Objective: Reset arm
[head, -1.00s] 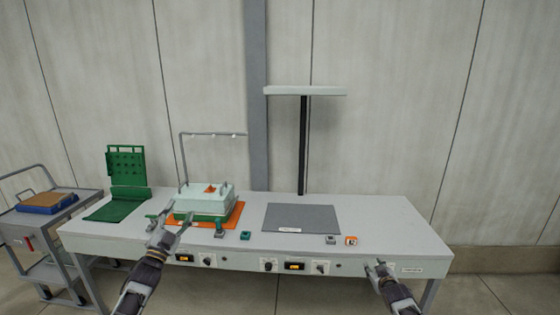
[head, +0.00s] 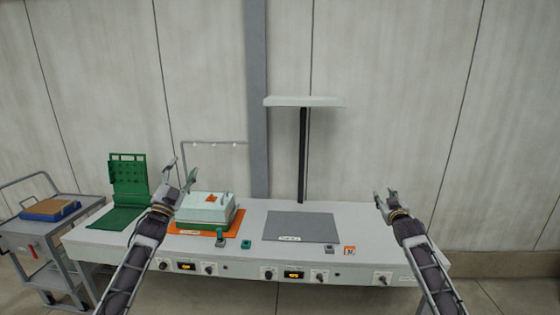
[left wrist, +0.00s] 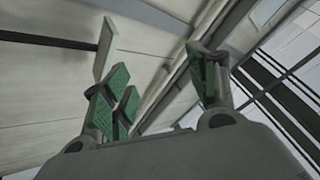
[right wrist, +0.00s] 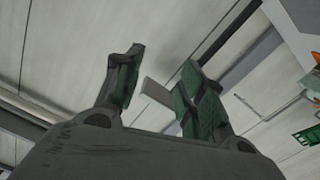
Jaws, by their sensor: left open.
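My left gripper (head: 179,172) is raised in front of the bench's left half, beside the pale green box, and points upward. Its green-padded fingers (left wrist: 160,90) stand apart with nothing between them in the left wrist view. My right gripper (head: 386,196) is raised over the right end of the bench and points upward. Its fingers (right wrist: 158,90) are also spread and empty in the right wrist view. Both grippers are clear of the bench top. My left arm hides part of the bench around the green stand.
The bench (head: 370,235) holds a pale green box (head: 205,209) on an orange mat (head: 238,222), a green stand (head: 128,178), a grey mat (head: 300,227) and small blocks. A black post (head: 303,150) carries a flat panel (head: 303,101). A cart (head: 35,237) stands left.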

